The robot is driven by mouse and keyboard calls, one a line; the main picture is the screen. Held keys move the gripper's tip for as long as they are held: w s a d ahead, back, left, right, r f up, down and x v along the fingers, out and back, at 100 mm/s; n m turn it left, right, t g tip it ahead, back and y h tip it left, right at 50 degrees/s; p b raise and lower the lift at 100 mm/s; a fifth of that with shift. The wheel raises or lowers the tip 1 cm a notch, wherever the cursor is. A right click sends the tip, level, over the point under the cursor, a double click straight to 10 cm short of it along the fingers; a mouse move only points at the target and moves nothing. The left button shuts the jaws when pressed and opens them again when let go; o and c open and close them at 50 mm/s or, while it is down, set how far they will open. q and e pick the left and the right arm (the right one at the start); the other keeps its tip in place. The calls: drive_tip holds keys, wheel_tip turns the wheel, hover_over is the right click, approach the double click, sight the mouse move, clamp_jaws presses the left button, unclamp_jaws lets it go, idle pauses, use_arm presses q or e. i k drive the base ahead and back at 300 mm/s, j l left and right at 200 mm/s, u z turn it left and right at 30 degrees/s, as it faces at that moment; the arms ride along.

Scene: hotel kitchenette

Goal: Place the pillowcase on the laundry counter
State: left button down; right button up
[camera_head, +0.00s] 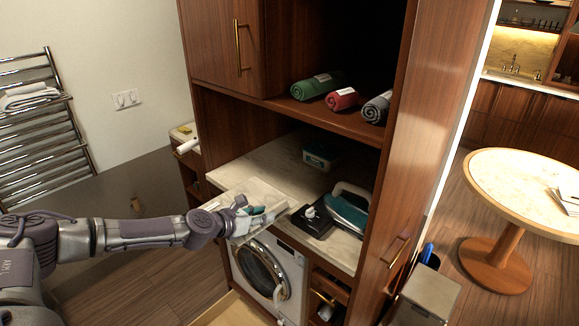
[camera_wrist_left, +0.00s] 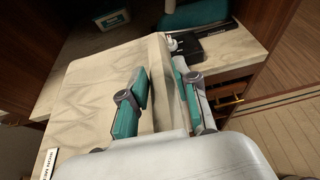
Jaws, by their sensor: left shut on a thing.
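The pillowcase, a pale beige folded piece with a faint pattern (camera_head: 248,190), is at the front left edge of the laundry counter (camera_head: 265,155). My left gripper (camera_head: 251,212) is shut on its front edge. In the left wrist view the teal-padded fingers (camera_wrist_left: 160,105) stand on either side of the pillowcase's edge, and its broad face (camera_wrist_left: 95,85) spreads to the left. I cannot tell whether it touches the counter or hangs just above it. My right gripper is not in view.
An iron (camera_head: 348,207) on a dark tray and a teal-white box (camera_head: 320,156) stand on the counter. Rolled towels (camera_head: 318,86) lie on the shelf above. A washing machine (camera_head: 268,268) is below. The counter's back left part looks clear. A round table (camera_head: 520,175) stands right.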

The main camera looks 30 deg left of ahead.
sight(282, 182)
drive_tip(key=i+l, duration=0.15)
drive_tip(key=i, duration=0.25)
drive_tip(key=i+l, duration=0.2)
drive_tip(key=i, duration=0.15)
drive_tip(key=i+l, duration=0.15)
drive_tip(key=i, duration=0.25)
